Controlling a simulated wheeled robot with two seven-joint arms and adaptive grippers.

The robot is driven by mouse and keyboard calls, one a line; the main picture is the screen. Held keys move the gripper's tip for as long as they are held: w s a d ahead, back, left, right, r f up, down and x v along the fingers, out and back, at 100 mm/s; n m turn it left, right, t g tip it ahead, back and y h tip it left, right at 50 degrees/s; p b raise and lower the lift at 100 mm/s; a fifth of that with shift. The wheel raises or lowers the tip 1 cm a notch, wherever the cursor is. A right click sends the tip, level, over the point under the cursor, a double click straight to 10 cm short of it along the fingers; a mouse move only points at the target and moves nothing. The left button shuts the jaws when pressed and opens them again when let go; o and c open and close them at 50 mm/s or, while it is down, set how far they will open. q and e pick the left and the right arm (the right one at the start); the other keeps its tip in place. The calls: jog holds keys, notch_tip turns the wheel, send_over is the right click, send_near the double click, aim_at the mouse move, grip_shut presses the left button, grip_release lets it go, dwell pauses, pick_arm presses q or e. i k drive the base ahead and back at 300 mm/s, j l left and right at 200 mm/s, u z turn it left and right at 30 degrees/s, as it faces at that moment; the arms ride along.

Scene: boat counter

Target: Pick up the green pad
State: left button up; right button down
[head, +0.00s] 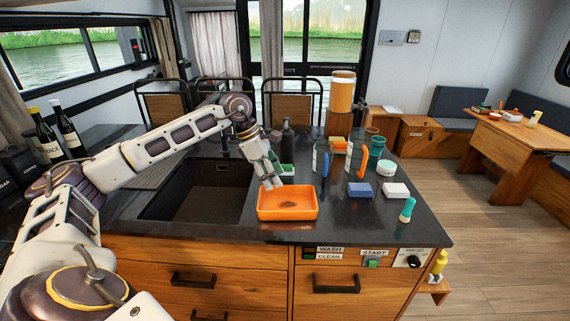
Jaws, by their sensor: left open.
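A small green pad (287,170) lies on the dark counter behind the orange tray, just right of the sink; my gripper partly hides it. My left gripper (272,184) reaches in from the left and points down, with its fingertips above the back left part of the orange tray (288,214). It is open and I see nothing held in it. It is in front of the green pad in the picture; I cannot tell the exact gap between them. My right gripper is not in view.
The sink (190,203) is left of the tray. Right of it are a blue sponge (360,189), a white block (396,189), a teal brush (408,209), an orange-handled brush (363,163) and a clear bottle (321,158).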

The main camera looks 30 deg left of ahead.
aim_at(289, 170)
jog(key=i+j, duration=0.7)
jog(key=j, duration=0.1)
